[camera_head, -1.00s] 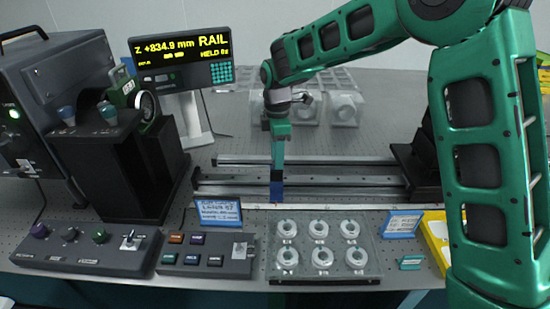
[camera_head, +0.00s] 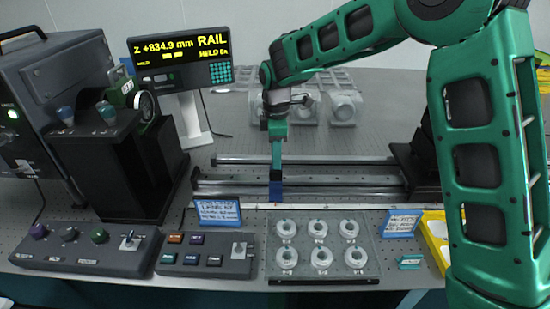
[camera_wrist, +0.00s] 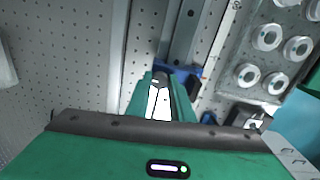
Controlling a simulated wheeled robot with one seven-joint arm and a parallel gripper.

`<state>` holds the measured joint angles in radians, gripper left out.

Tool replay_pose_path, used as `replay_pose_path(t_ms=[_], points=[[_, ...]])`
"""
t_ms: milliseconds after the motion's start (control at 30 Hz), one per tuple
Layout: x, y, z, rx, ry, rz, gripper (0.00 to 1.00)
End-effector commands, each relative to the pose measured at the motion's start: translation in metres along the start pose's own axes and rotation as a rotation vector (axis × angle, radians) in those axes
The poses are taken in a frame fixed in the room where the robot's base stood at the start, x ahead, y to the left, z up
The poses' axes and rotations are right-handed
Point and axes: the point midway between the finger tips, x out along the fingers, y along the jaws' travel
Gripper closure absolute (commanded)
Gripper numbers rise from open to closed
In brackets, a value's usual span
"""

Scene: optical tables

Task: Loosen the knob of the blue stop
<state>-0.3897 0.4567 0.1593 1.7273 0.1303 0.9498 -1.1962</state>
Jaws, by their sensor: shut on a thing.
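The blue stop (camera_head: 275,191) sits at the front of the rail (camera_head: 330,181), near its left part. My gripper (camera_head: 277,172) points down onto the stop from above. In the wrist view the blue stop (camera_wrist: 186,72) shows around and beyond my gripper's fingertips (camera_wrist: 160,92). The fingers are shut on the stop's dark knob (camera_wrist: 160,77), which is mostly hidden between them. I cannot tell from these frames how far the knob is turned.
A display (camera_head: 183,58) reads Z +834.9 mm. A tray of white ring parts (camera_head: 322,268) and control boxes (camera_head: 207,256) stand in front of the rail. A blue-framed card (camera_head: 217,212) stands at front left. A black mount (camera_head: 418,165) stands at the rail's right end.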

Motion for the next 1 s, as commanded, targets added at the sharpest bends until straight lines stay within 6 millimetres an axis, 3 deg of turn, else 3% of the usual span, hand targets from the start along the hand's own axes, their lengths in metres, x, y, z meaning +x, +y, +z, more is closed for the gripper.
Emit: replay_pose_path(t_ms=[1000], points=[[-0.0027,0.0039,0.0013,0.942,0.008,0.01,1.0]])
